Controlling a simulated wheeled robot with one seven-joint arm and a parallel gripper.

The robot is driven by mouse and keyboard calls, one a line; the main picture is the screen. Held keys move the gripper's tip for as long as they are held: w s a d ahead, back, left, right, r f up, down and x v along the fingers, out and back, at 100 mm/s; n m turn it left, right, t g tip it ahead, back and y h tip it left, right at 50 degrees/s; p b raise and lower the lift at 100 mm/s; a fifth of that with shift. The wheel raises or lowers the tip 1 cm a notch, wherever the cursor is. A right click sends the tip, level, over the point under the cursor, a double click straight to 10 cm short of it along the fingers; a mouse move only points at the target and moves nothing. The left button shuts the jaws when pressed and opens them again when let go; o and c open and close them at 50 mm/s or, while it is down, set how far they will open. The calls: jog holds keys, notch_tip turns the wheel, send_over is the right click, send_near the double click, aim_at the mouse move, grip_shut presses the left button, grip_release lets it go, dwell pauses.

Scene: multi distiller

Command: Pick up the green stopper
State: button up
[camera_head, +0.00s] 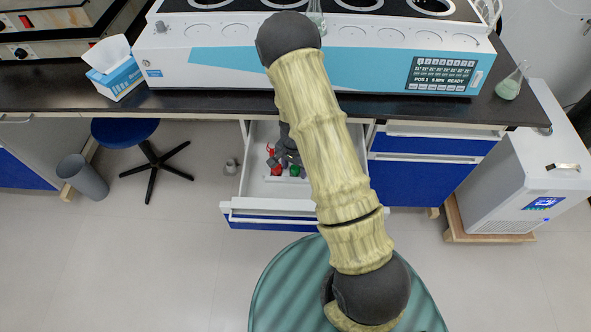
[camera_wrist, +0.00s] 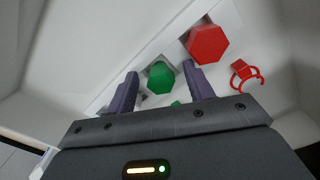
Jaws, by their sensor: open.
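The green stopper (camera_wrist: 160,76) is a hexagonal piece in the wrist view, seen between and just beyond the tips of my open gripper (camera_wrist: 163,85). It stands in a white holder and is not gripped. In the head view the green stopper (camera_head: 295,171) shows as a small green spot inside the open drawer (camera_head: 257,190). My gripper (camera_head: 287,155) reaches down into that drawer, partly hidden behind my arm.
A red hexagonal stopper (camera_wrist: 207,44) stands close to the right finger. A red clip (camera_wrist: 246,73) lies farther right. The drawer walls enclose the gripper. The black bench (camera_head: 200,103) with the multi distiller (camera_head: 330,66) overhangs behind the drawer.

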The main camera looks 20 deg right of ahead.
aim_at(295, 168)
jog(key=c, duration=1)
notch_tip(295, 168, up, 10)
jog(key=shift+r+p, duration=0.1)
jog(key=shift+p, duration=0.7)
